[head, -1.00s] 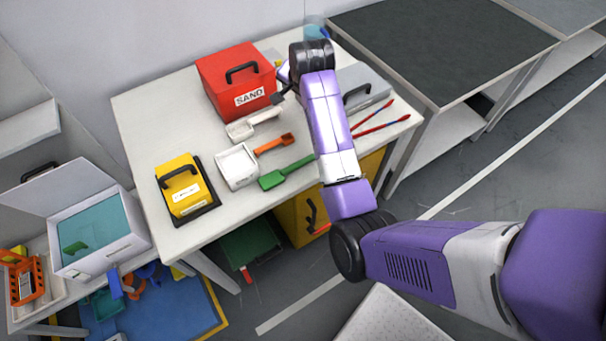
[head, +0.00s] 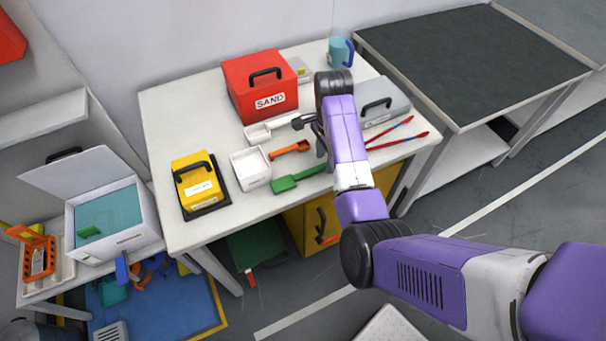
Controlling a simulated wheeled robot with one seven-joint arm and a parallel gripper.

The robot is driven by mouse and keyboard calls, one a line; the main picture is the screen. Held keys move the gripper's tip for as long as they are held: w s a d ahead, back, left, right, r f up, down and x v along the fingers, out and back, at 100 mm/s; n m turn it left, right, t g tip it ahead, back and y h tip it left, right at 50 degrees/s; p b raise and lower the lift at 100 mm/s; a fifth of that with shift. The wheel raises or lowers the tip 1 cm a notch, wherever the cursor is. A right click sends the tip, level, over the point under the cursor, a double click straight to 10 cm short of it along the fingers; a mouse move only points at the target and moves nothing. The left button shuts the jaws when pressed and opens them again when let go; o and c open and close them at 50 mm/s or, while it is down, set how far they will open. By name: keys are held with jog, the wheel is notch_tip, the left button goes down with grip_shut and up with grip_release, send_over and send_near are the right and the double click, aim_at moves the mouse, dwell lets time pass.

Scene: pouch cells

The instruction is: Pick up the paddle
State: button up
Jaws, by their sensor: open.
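Several hand tools lie on the white table (head: 215,105); I cannot tell for certain which is the paddle. A green flat-bladed tool (head: 285,183) lies near the front edge, its handle end running toward my arm. An orange tool (head: 289,148) lies behind it. A white scoop (head: 258,133) lies farther back. My gripper (head: 312,136) is open and above the table, just right of the white scoop and the orange tool's right end. My purple and white arm partly hides it, and I see nothing between its fingers.
A red SAND box (head: 262,105), a yellow case (head: 195,178), a white bin (head: 250,170) and a grey case (head: 390,104) stand around the tools. A blue mug (head: 341,50) stands at the back.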

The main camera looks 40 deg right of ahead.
jog(key=shift+f, duration=0.9)
grip_shut()
